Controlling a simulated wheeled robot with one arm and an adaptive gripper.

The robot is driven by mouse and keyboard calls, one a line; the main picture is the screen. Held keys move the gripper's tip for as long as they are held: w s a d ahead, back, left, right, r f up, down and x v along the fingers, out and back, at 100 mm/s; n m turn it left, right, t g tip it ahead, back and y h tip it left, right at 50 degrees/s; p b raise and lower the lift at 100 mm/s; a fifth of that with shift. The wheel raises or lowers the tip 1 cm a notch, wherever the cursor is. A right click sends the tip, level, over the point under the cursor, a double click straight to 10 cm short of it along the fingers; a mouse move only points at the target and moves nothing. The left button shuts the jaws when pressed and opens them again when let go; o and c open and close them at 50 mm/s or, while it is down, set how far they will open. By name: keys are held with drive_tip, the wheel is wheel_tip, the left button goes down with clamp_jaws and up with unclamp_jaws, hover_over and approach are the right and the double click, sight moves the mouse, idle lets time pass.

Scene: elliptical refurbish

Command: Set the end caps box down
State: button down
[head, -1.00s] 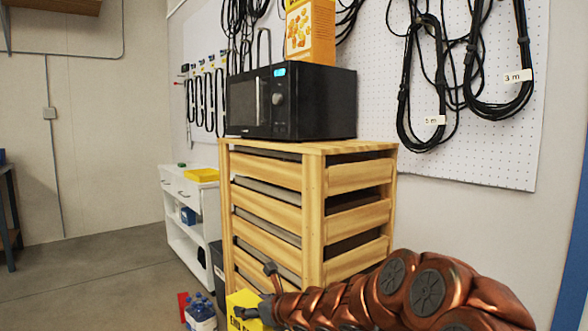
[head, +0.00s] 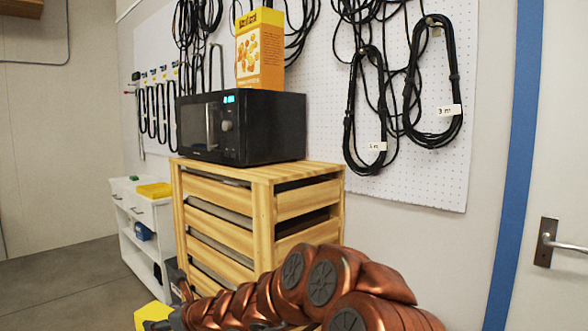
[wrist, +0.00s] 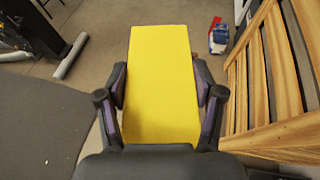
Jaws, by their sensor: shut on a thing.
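The end caps box (wrist: 160,85) is yellow and fills the middle of the wrist view. My gripper (wrist: 161,92) is shut on it, one finger against each long side. In the head view the yellow box (head: 152,314) shows only in part at the bottom edge, beyond my copper-coloured arm. The box is held above the grey floor; how high I cannot tell. Its printed face is not visible now.
A slatted wooden crate unit (head: 262,205) stands close to my arm, with a black microwave (head: 242,127) and a yellow-orange carton (head: 260,50) on top. A white cabinet (head: 130,213) stands behind. Open floor lies left.

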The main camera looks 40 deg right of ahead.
wheel_tip(320, 180, up, 24)
drive_tip(key=a+p, duration=0.1)
drive_tip(key=p, duration=2.1)
drive_tip(key=shift+s+a+y+p, duration=0.2)
drive_tip(key=shift+s+y+p, duration=0.1)
drive_tip(key=shift+s+y, duration=0.15)
drive_tip(key=shift+d, duration=0.1)
